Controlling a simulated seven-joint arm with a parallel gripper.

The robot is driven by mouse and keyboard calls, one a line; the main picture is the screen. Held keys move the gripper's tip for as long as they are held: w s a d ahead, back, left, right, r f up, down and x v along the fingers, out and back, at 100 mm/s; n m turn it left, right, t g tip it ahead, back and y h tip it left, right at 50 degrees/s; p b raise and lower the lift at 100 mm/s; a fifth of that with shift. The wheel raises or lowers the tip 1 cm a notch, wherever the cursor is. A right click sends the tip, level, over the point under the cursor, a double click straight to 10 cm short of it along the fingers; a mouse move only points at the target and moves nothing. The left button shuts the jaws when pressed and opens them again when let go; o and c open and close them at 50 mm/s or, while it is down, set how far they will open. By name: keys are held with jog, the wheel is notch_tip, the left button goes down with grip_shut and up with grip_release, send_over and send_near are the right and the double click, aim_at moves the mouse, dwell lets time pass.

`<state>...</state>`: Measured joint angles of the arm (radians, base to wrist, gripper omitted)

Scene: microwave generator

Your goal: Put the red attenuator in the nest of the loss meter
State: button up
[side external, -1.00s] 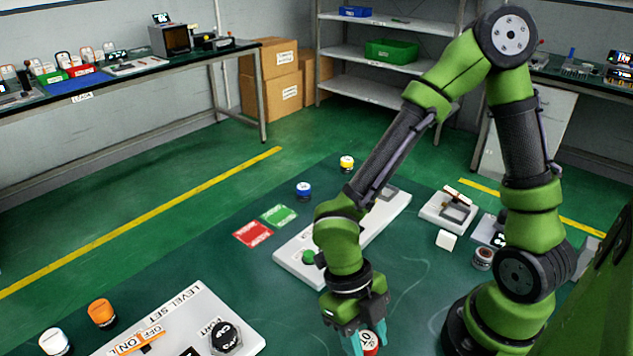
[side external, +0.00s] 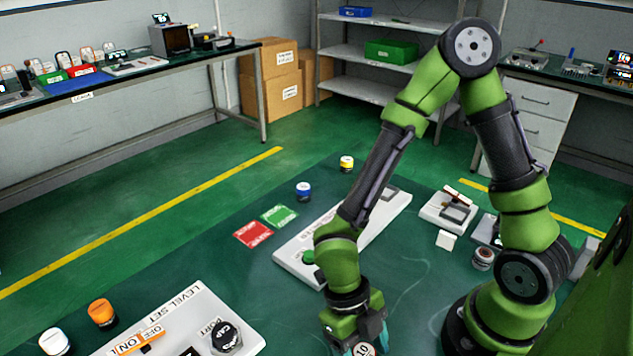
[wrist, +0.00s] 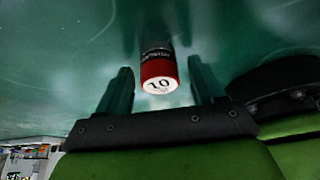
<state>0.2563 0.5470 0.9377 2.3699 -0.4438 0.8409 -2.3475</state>
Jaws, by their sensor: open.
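The red attenuator (wrist: 158,72) has a red end with a white face marked 10 and a dark body. In the wrist view it sits between the two fingers of my gripper (wrist: 162,80), with visible gaps on both sides. My gripper is open around it. In the side view the attenuator's marked face (side external: 364,349) shows at the bottom edge, beside the teal fingers of my gripper (side external: 362,344), and the rest is hidden or cut off. A long white unit (side external: 300,262) with a green button lies behind my arm; I cannot read whether it is the loss meter.
A LEVEL SET panel (side external: 183,316) lies at lower left, with orange (side external: 101,313) and white (side external: 54,342) capped parts beside it. Blue (side external: 303,191) and yellow (side external: 346,163) capped parts stand farther back. A small white fixture (side external: 448,212) and white block (side external: 446,240) are at right.

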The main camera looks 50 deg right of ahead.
jog(key=a+v, duration=0.1)
jog(key=v, duration=1.1)
jog(key=w+d+r+n+t, duration=0.1)
jog(key=d+r+n+t, duration=0.4)
jog(key=n, duration=1.2)
jog(key=w+d+r+n+t, duration=0.2)
jog(key=d+r+n+t, duration=0.4)
jog(key=n, duration=1.2)
jog(key=shift+d+r+n+y, duration=0.3)
jog(key=shift+d+y, duration=0.1)
jog(key=shift+d, duration=0.8)
jog(key=shift+o, duration=0.5)
jog(key=shift+s+d+r+m+t, duration=0.1)
jog(key=shift+r+m+t, duration=0.1)
jog(key=shift+m, duration=0.3)
jog(key=shift+d+r+m+t, duration=0.15)
jog(key=shift+m+t, duration=0.05)
jog(key=shift+m, duration=0.3)
